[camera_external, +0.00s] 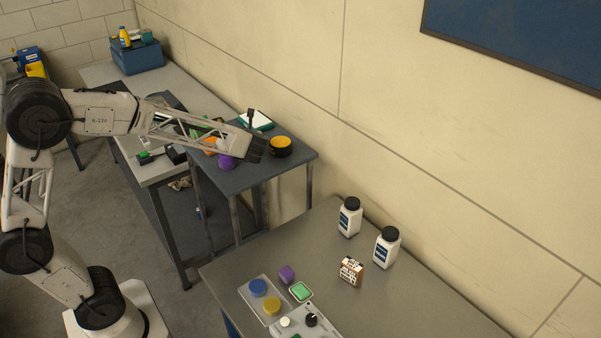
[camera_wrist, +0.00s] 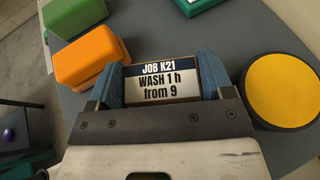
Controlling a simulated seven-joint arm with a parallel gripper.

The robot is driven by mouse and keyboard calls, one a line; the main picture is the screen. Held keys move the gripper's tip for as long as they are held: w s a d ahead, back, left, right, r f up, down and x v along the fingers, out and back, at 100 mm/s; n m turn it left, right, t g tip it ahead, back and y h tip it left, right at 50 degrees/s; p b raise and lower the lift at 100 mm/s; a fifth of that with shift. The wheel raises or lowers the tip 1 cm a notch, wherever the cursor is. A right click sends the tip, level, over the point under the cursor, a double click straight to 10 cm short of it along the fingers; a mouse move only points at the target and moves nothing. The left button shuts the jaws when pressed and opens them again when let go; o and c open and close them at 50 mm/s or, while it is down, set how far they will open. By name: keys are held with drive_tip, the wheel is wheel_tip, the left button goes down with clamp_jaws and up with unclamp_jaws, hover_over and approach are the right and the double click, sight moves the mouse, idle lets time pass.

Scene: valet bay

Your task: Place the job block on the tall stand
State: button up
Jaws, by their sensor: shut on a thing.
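The job block (camera_wrist: 162,80) is a small block with a tan edge and a face reading "JOB K21 WASH 1 h from 9". In the wrist view it sits between the two blue fingers of my gripper (camera_external: 257,150), which is shut on it. In the external view the block is hidden by my gripper. My gripper is over a raised dark grey table on tall legs (camera_external: 262,178), which looks like the tall stand; its top also fills the wrist view (camera_wrist: 230,45). I cannot tell whether the block touches that top.
On the dark top, a black tub with a yellow top (camera_wrist: 283,90) is close right of my gripper. Orange (camera_wrist: 90,60) and green (camera_wrist: 72,15) blocks are on the left. The lower front table holds two white bottles (camera_external: 349,218) (camera_external: 386,248) and another lettered block (camera_external: 351,271).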

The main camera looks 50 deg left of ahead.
drive_tip(key=shift+f, duration=0.1)
drive_tip(key=o, duration=1)
drive_tip(key=shift+d+r, duration=0.15)
drive_tip(key=shift+r, duration=0.05)
drive_tip(key=shift+v, duration=5.85)
